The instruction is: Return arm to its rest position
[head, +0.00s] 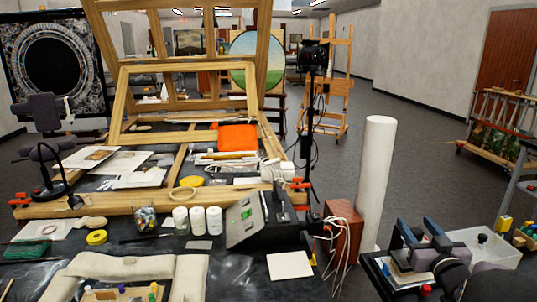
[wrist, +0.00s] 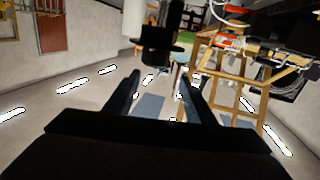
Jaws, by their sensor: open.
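My gripper (head: 419,230) is at the lower right of the head view, above the dark side table. Its two blue fingers are apart and point up and away from me. In the wrist view the two dark fingers (wrist: 161,82) are spread, with only distant background between them. Nothing is held. The wrist view is upside down, with ceiling lights along its lower part. My arm hides part of the side table.
A tall white roll (head: 376,180) and a reddish-brown box (head: 343,225) stand left of my gripper. A black camera on a stand (head: 313,55) rises behind; it also shows in the wrist view (wrist: 160,38). The cluttered workbench with wooden frames (head: 185,68) fills the left. Open floor (head: 430,130) lies beyond.

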